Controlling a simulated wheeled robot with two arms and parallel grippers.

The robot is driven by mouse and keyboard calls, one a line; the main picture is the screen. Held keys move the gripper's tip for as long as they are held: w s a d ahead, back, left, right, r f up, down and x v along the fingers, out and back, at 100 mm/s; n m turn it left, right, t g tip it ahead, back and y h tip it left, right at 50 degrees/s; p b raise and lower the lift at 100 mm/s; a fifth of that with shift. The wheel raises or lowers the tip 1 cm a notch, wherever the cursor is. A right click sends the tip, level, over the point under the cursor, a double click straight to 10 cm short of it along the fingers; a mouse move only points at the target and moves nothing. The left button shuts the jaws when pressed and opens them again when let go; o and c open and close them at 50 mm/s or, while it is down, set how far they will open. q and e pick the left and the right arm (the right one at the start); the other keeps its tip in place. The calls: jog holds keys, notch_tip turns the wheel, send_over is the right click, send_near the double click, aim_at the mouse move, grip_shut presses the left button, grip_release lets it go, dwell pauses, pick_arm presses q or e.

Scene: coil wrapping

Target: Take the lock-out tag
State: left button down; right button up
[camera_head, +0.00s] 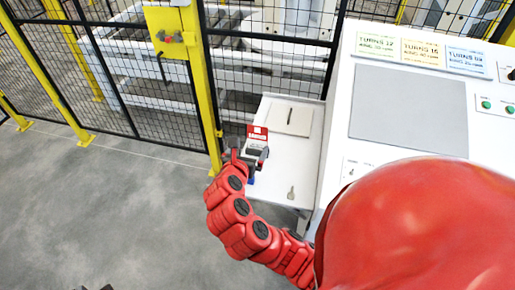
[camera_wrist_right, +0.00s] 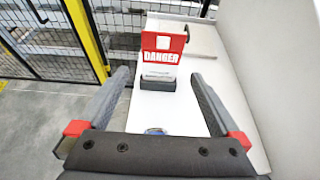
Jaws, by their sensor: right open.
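The lock-out tag (camera_head: 257,135) is a red and white card near the left edge of a white side shelf. In the right wrist view the tag (camera_wrist_right: 160,56) reads DANGER and stands upright in a dark holder (camera_wrist_right: 154,84). My right gripper (camera_head: 251,154) is at the tag in the head view. In the right wrist view my right gripper (camera_wrist_right: 160,78) is open, with one finger to each side and the tag beyond, between them. Nothing is held. A blue object (camera_wrist_right: 155,131) shows partly behind the gripper body. My left gripper is not in view.
The white shelf (camera_head: 275,190) carries a beige slotted block (camera_head: 290,118) and a small key-like item (camera_head: 291,192). A sloped white console (camera_head: 345,130) with TURNS cards stands to the right. A yellow-framed mesh fence (camera_head: 205,90) runs behind. Open floor lies left.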

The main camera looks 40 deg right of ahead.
aim_at(257, 138)
jog(key=p+x, duration=0.1)
jog(key=x, duration=0.3)
jog(key=shift+r, duration=0.1)
jog(key=p+x, duration=0.1)
jog(key=x, duration=0.1)
jog(key=p+x, duration=0.1)
jog(key=x, duration=0.2)
jog(key=shift+s+f+p, duration=0.2)
jog(key=shift+p, duration=0.1)
jog(key=shift+w+d+f, duration=0.2)
jog(key=shift+w+f, duration=0.1)
jog(key=c, duration=1.1)
